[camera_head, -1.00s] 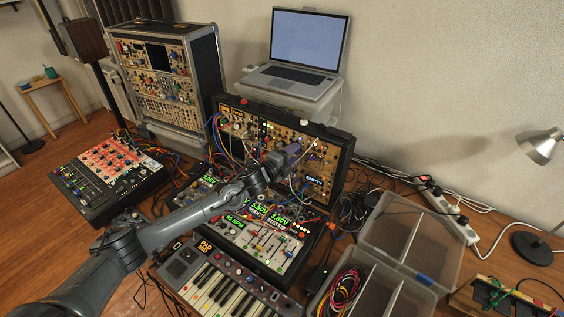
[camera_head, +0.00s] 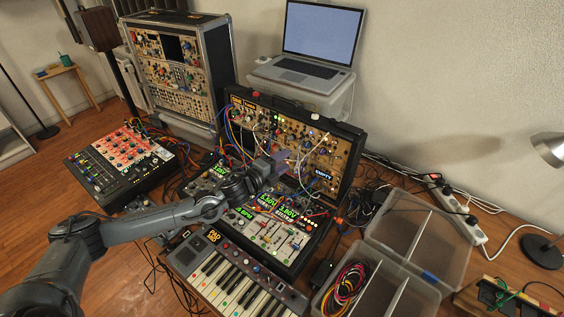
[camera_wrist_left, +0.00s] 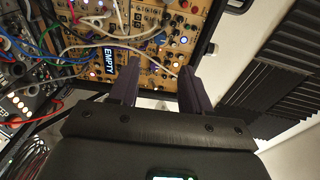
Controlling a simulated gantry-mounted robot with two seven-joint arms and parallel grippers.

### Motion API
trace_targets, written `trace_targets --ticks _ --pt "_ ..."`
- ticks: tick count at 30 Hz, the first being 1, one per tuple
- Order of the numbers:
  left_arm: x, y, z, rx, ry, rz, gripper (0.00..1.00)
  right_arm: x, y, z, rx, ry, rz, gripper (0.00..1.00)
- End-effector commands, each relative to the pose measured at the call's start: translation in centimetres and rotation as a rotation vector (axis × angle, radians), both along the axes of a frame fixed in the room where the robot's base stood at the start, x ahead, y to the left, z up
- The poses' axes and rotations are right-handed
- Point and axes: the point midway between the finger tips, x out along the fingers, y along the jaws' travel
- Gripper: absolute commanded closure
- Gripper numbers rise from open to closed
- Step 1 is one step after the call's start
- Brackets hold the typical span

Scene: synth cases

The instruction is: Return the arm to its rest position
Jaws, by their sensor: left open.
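My left arm comes in from the left in the head view, and its gripper (camera_head: 287,159) is in front of the open synth case (camera_head: 335,160). In the left wrist view the two dark fingers of the gripper (camera_wrist_left: 156,88) stand apart with nothing between them. Behind them is the tan module panel (camera_wrist_left: 150,58) with patch cables and a module marked EMPTY (camera_wrist_left: 108,57). The fingers appear apart from the panel. My right gripper is in neither view.
Below the arm are a mixer-like panel with green displays (camera_head: 270,232) and a keyboard (camera_head: 235,280). A clear box with cables (camera_head: 440,289) sits to the right. A laptop (camera_head: 318,50), tall rack case (camera_head: 172,65), red-topped mixer (camera_head: 122,165) and lamp (camera_head: 545,200) stand around.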

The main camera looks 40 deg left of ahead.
Motion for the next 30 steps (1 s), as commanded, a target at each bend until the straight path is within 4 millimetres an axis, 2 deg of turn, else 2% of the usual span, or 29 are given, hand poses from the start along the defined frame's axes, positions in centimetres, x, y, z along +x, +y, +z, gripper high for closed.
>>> trace_targets --ticks 12,16,19,23,26,27,30 --pt "-0.1 -0.3 -0.3 -0.010 0.007 0.002 0.52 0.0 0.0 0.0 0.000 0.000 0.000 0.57" --pt "-0.9 -2.1 -2.2 -0.076 0.047 0.016 0.52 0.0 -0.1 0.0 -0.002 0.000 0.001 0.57" --pt "-2.6 -4.8 -5.1 -0.184 0.120 0.051 0.52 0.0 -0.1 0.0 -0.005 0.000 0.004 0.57" --pt "-6.7 -10.1 -9.8 -0.398 0.269 0.137 0.52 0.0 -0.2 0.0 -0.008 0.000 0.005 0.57" --pt "-11.6 -14.5 -13.1 -0.595 0.421 0.246 0.52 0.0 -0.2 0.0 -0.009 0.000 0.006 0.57" --pt "-13.9 -16.1 -14.1 -0.672 0.484 0.300 0.52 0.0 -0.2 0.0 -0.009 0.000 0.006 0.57" --pt "-19.0 -18.8 -15.4 -0.829 0.620 0.432 0.52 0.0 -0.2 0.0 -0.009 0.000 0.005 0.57"
